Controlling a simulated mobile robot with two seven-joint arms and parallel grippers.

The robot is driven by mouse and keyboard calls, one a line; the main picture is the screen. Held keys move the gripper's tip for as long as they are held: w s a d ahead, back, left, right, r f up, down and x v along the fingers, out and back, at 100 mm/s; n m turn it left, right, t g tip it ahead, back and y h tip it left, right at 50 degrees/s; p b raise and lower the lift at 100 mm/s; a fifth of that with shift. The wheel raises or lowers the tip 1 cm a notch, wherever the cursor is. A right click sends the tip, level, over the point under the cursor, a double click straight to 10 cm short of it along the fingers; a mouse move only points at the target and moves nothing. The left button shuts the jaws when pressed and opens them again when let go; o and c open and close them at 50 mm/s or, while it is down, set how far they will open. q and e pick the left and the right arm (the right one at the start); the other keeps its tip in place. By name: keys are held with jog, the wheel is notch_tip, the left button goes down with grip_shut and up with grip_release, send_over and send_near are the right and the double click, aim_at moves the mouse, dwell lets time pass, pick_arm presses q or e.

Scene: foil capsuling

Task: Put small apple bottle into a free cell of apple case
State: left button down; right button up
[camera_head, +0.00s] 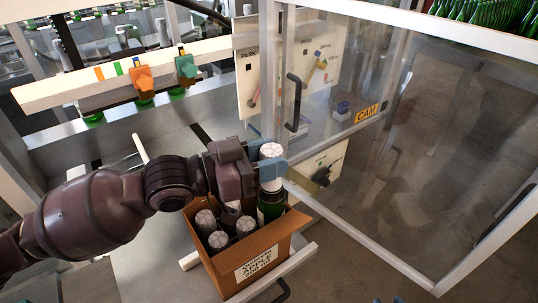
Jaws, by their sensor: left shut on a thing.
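The apple case (281,243) is an open brown cardboard box with a printed label, at the bottom centre. Several grey-capped bottles (218,240) stand inside its left and middle part. My left gripper (271,168) comes in from the left and is shut on a small apple bottle (270,196), dark green with a whitish foil top. The bottle is upright over the case's back right part. Its lower end is hidden behind the case wall, so I cannot tell how deep it is or whether it touches the bottom. My right gripper is not in view.
A transparent framed door (440,130) with a dark handle (294,103) stands close right of the gripper. A pale rail (120,75) with orange and teal clamps crosses the upper left. Green bottles (485,12) stand at the top right. Grey floor lies lower right.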

aim_at(271, 193)
pick_arm(q)
jog(key=shift+f+b, duration=0.35)
jog(key=shift+f, duration=0.3)
jog(key=shift+f+b, duration=0.4)
jog(key=shift+f, duration=0.75)
jog(key=c, duration=1)
grip_release()
jog(key=shift+c, duration=0.2)
jog(key=o, duration=0.5)
jog(key=shift+c, duration=0.2)
